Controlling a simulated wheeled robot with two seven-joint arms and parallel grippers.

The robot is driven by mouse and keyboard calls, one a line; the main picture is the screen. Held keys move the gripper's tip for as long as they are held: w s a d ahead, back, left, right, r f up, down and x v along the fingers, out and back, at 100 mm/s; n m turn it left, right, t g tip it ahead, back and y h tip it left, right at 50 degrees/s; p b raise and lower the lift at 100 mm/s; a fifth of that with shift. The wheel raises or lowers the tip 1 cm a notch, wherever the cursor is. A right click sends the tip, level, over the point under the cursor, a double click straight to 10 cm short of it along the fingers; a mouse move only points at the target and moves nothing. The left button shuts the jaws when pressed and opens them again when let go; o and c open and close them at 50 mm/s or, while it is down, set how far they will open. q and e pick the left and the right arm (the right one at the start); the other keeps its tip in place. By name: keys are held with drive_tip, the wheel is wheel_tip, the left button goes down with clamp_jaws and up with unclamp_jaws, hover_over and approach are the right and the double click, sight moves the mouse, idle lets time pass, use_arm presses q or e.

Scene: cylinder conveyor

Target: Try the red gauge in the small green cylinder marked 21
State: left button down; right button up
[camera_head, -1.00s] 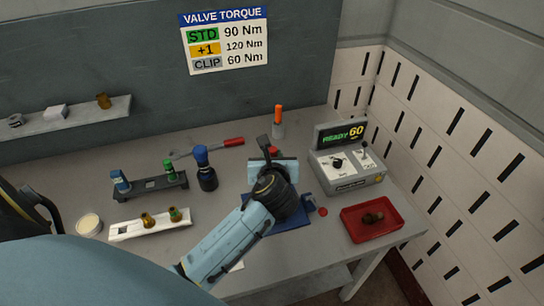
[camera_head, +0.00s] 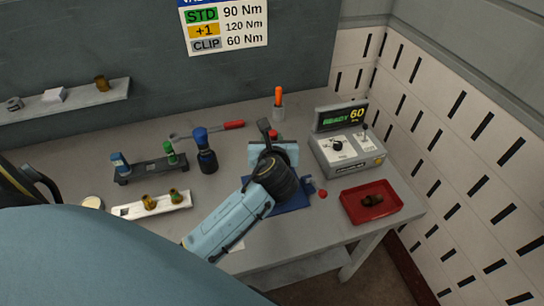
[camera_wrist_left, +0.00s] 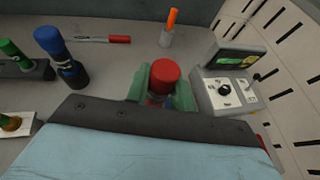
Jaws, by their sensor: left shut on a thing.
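My left gripper (camera_head: 270,141) is shut on a red-topped thing, likely the red gauge (camera_wrist_left: 165,74), which stands between green finger-like parts in the left wrist view. Its lower end is hidden. The gripper is over or near a blue mat (camera_head: 293,203), and my wrist covers much of this spot. A small fitting with a green top (camera_head: 174,195) sits on the white tray (camera_head: 128,212), beside a brass-coloured one (camera_head: 149,202). No mark 21 can be read on it. My right gripper is not in view.
A dark rack (camera_head: 124,179) holds blue and green gauges; a taller blue-topped one (camera_head: 207,158) stands beside it. A control box (camera_head: 350,165) reading READY 60 and a red tray (camera_head: 352,214) with a brown part are at right. An orange-handled tool (camera_head: 279,97) stands behind.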

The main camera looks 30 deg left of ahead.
sight(272, 132)
use_arm(q)
drive_tip(key=shift+r, duration=2.6)
